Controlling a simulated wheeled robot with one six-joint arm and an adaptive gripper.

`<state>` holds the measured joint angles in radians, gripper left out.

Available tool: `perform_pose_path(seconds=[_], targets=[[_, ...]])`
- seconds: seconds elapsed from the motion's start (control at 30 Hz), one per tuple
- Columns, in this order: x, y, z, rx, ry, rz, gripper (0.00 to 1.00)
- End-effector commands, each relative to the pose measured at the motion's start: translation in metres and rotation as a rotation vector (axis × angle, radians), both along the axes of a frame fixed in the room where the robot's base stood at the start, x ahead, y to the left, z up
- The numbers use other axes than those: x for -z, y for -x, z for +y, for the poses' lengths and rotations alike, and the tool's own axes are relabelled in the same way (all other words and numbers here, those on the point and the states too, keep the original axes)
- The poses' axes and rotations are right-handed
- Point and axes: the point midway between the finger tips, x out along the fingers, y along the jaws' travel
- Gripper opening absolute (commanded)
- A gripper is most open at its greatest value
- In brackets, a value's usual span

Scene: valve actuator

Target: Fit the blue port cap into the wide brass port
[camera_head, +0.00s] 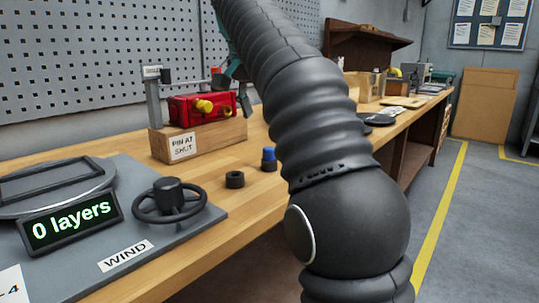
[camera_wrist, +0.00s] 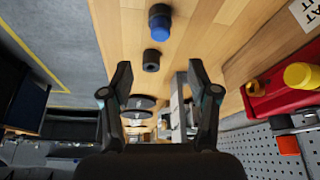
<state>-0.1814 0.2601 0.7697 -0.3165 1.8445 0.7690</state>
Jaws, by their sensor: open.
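The blue port cap (camera_head: 268,154) stands upright on the wooden bench, blue end up on a dark lower part. In the wrist view the cap (camera_wrist: 160,30) is near the top, beyond my fingertips. My gripper (camera_wrist: 159,68) is open and empty. In the head view my arm hides much of it, beside the red valve body (camera_head: 185,108). A yellow fitting (camera_head: 204,106) and a smaller brass-coloured port (camera_head: 227,111) face out from the red body. In the wrist view the yellow fitting (camera_wrist: 300,76) is at right. I cannot tell which is the wide port.
A black ring (camera_head: 235,180) lies on the bench near the cap. The red body sits on a wooden block (camera_head: 168,146) labelled "PIN AT SHUT". A grey winding plate with handwheel (camera_head: 170,200) and "0 layers" display (camera_head: 70,222) stands front left. A pegboard backs the bench.

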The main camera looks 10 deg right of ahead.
Motion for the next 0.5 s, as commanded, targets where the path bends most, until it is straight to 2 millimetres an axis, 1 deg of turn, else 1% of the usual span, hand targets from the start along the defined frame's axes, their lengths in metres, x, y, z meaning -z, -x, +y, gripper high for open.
perform_pose_path(seconds=[0.1,0.3,0.5], targets=[[0.015,-0.004,-0.005,0.001,0.000,0.004,0.60],[0.037,-0.011,-0.012,0.004,-0.001,0.002,0.60],[0.047,-0.014,-0.014,0.003,-0.001,0.001,0.60]])
